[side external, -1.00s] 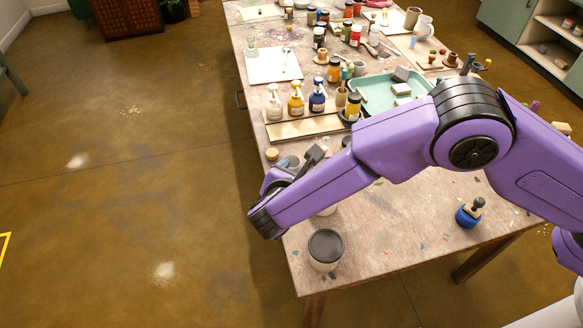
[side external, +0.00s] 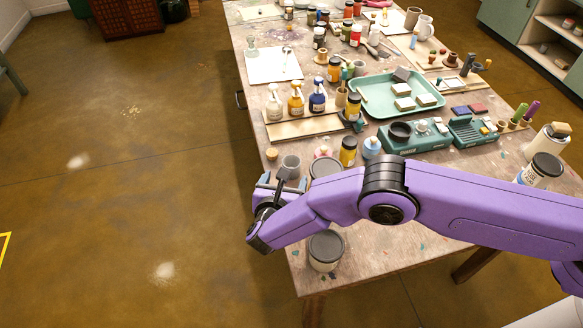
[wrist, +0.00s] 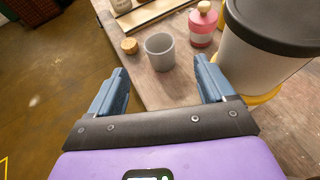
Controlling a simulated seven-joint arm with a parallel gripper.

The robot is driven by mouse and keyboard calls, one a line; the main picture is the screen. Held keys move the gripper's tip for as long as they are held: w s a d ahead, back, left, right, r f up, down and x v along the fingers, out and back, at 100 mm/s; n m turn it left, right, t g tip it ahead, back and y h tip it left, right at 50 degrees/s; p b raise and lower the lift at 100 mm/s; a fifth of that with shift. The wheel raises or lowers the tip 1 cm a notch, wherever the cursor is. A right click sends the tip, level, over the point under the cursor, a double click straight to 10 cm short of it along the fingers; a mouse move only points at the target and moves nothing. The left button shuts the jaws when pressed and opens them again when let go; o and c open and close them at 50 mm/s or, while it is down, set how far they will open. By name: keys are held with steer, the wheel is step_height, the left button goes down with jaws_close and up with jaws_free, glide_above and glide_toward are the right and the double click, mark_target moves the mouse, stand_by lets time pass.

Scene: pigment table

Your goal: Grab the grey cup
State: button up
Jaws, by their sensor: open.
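The grey cup (side external: 289,167) stands upright near the left edge of the table, and it also shows in the wrist view (wrist: 160,52). My gripper (side external: 278,182) is low at the table's left edge, on the near side of the cup. In the wrist view the two blue-grey fingers (wrist: 163,80) are apart, with nothing between them. The cup lies ahead of the fingertips, between their lines, and appears apart from them.
A dark-lidded pot (wrist: 265,50) stands close to the right finger. A pink-and-white bottle (wrist: 203,25) is right of the cup, and a small cork (wrist: 129,46) is left of it. Another dark-lidded jar (side external: 325,250) stands at the near corner. Floor lies left of the table.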

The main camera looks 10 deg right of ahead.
mark_target(293, 158)
steer(key=shift+x, duration=4.3)
steer(key=shift+r, duration=0.1)
steer(key=c, duration=1.1)
